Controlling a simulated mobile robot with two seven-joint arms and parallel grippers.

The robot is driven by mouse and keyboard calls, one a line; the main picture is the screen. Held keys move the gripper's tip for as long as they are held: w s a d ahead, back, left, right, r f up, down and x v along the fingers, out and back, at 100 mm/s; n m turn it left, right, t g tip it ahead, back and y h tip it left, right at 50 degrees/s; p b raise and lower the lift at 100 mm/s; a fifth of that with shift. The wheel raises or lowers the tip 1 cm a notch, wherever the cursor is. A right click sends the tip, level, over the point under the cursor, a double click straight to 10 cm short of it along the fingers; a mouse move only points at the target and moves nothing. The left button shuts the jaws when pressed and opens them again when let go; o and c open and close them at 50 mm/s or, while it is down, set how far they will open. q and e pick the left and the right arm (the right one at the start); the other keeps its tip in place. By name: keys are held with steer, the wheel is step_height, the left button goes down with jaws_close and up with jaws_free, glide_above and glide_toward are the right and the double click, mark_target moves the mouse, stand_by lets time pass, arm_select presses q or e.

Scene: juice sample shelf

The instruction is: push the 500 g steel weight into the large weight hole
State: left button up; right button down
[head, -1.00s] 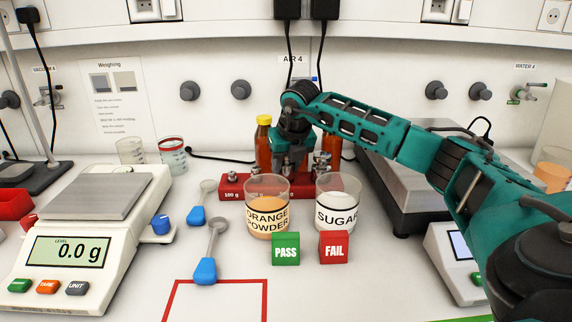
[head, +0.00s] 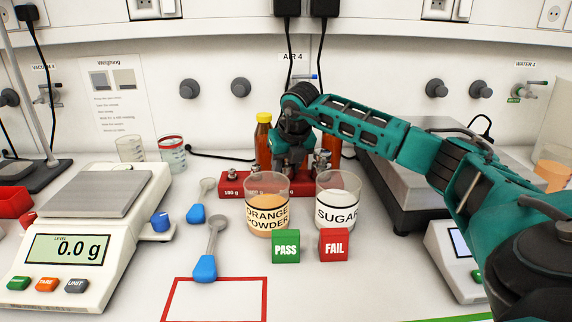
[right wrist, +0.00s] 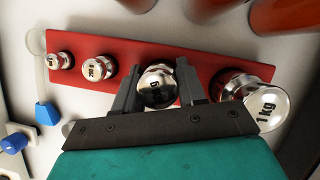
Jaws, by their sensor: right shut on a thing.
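The red weight block (head: 243,184) stands behind the two beakers; it also shows in the right wrist view (right wrist: 130,62). My right gripper (head: 290,168) is over the middle of the block. In the right wrist view its fingers (right wrist: 158,92) are shut on the shiny 500 g steel weight (right wrist: 160,84), one finger on each side; only a "g" of its label shows. The weight is at the block, but its base and the large hole are hidden, so I cannot tell how deep it sits. My left gripper is not in view.
Two small weights (right wrist: 98,73) sit to the left in the block and the 1 kg weight (right wrist: 265,106) to the right, close to a finger. The orange powder beaker (head: 267,212) and sugar beaker (head: 338,208) stand in front. Amber bottles (head: 263,145) stand behind.

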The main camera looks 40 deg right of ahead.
steer(key=shift+s+a+f, duration=0.1)
steer(key=shift+f, duration=0.25)
steer(key=shift+r, duration=0.15)
steer(key=shift+r+p, duration=0.25)
steer(key=shift+p, duration=0.05)
steer(key=shift+r, duration=0.45)
steer(key=c, duration=0.8)
jaws_free()
steer(key=shift+c, duration=0.2)
steer(key=shift+o, duration=1.4)
